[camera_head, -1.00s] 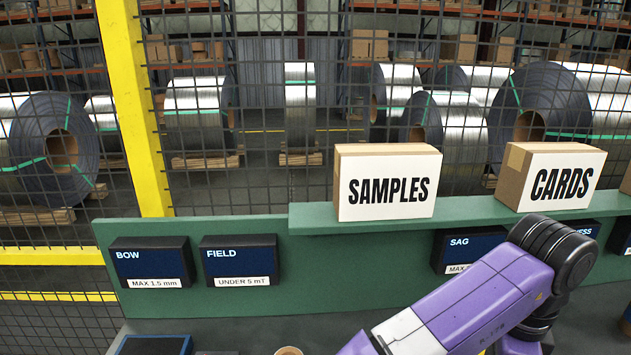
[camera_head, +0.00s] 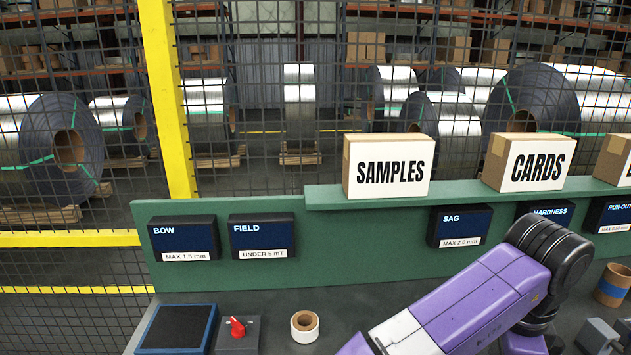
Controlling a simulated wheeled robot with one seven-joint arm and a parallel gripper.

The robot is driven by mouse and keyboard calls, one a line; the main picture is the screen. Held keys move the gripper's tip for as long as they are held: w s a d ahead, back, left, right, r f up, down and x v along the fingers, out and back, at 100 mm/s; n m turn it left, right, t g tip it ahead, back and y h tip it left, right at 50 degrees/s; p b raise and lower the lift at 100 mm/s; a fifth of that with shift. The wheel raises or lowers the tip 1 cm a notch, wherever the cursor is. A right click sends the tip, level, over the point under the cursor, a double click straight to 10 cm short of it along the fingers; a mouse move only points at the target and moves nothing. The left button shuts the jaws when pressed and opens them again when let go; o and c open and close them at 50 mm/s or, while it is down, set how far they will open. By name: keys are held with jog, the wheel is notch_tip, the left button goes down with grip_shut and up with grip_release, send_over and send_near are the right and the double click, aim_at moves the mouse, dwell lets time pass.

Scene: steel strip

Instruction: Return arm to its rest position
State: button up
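My purple and black arm crosses the lower right of the head view, over the dark bench (camera_head: 290,296). Its elbow is in front of the green back panel (camera_head: 340,250). My gripper is outside the frame, so I cannot see its fingers or anything in them.
On the bench are a blue-edged pad (camera_head: 176,330), a grey box with a red knob (camera_head: 238,329), a tape roll (camera_head: 304,326), a blue-banded roll (camera_head: 613,285) and grey blocks (camera_head: 598,335). Boxes marked SAMPLES (camera_head: 388,168) and CARDS (camera_head: 530,163) stand on the shelf. Mesh fencing is behind.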

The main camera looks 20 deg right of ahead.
jog(key=w+d+r+n+t+h, duration=0.2)
jog(key=d+r+h, duration=0.3)
jog(key=d+r, duration=0.25)
jog(key=w+d+r+n+t+h, duration=0.2)
jog(key=w+d+r+n+h, duration=0.1)
jog(key=d+r+h, duration=0.4)
notch_tip(320, 180, up, 8)
jog(key=w+n+t+h, duration=0.3)
jog(key=n+t, duration=0.1)
jog(key=n, duration=0.1)
jog(key=w+a+r+n+t, duration=0.2)
jog(key=a+r+n+t, duration=0.1)
jog(key=a+n+t, duration=0.35)
jog(key=s+a+f+n+t+y, duration=0.2)
jog(key=a+f+n+t+y, duration=0.2)
jog(key=a+f+n+y, duration=0.45)
jog(key=s+a+f+n+t+y, duration=0.35)
jog(key=a+y, duration=0.25)
jog(key=a, duration=0.5)
jog(key=s+a+f+m+g+y, duration=0.1)
jog(key=s+a+f+g, duration=0.2)
jog(key=s+f, duration=0.6)
jog(key=s+a+f+m+g+y, duration=0.1)
jog(key=s+a+f+g, duration=0.3)
jog(key=s+f, duration=0.6)
jog(key=s+a, duration=0.2)
jog(key=s, duration=0.3)
jog(key=shift+s+a+f+g, duration=0.2)
jog(key=shift+s+a+g, duration=0.05)
jog(key=shift+g, duration=0.05)
